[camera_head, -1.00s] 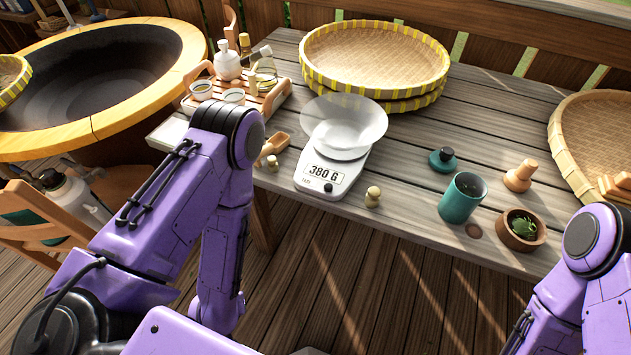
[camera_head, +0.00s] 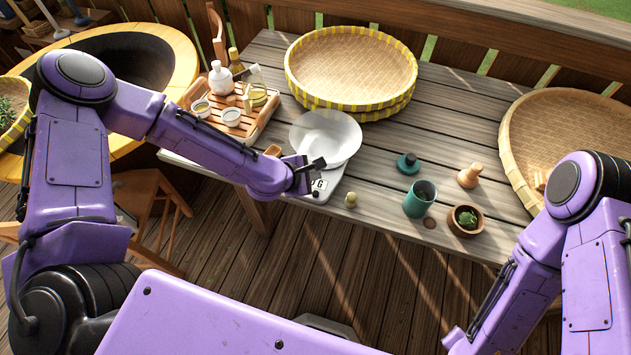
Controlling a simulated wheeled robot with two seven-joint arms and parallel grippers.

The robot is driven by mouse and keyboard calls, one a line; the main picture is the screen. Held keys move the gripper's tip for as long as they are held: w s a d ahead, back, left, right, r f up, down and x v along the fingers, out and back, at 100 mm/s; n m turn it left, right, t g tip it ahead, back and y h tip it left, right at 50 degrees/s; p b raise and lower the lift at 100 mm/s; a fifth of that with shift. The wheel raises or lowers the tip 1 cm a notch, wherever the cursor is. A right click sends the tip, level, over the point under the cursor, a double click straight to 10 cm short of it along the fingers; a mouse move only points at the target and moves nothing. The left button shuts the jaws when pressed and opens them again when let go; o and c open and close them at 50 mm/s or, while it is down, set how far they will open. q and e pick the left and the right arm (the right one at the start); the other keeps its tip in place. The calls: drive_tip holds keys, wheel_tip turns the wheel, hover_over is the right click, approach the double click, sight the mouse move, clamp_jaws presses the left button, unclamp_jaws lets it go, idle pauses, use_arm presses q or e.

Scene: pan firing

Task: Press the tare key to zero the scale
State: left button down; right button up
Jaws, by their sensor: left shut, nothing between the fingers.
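The white kitchen scale (camera_head: 334,182) stands near the front edge of the wooden table, with a white bowl-shaped pan (camera_head: 326,136) on top. My left gripper (camera_head: 318,163) is over the front part of the scale, close to its display. It is shut and empty, and covers most of the display, so only a "G" shows. The black knob or key (camera_head: 316,194) at the scale's front shows just below the gripper. I cannot tell whether the fingertips touch the scale. My right gripper is not in view; only its arm shows at the right.
A small wooden knob-shaped piece (camera_head: 351,200) stands right of the scale. A tea tray (camera_head: 262,118) with bottle and cups lies behind my left arm. A teal cup (camera_head: 419,199), a plant bowl (camera_head: 465,220) and woven baskets (camera_head: 350,65) stand on the table.

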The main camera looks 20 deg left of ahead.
sight(314, 195)
use_arm(q)
drive_tip(key=shift+w+r, duration=0.4)
drive_tip(key=shift+r, duration=0.15)
wheel_tip(314, 195, down, 9)
drive_tip(key=b, duration=0.8)
idle(1.5)
drive_tip(key=shift+f+b, duration=0.3)
drive_tip(key=shift+f, duration=0.05)
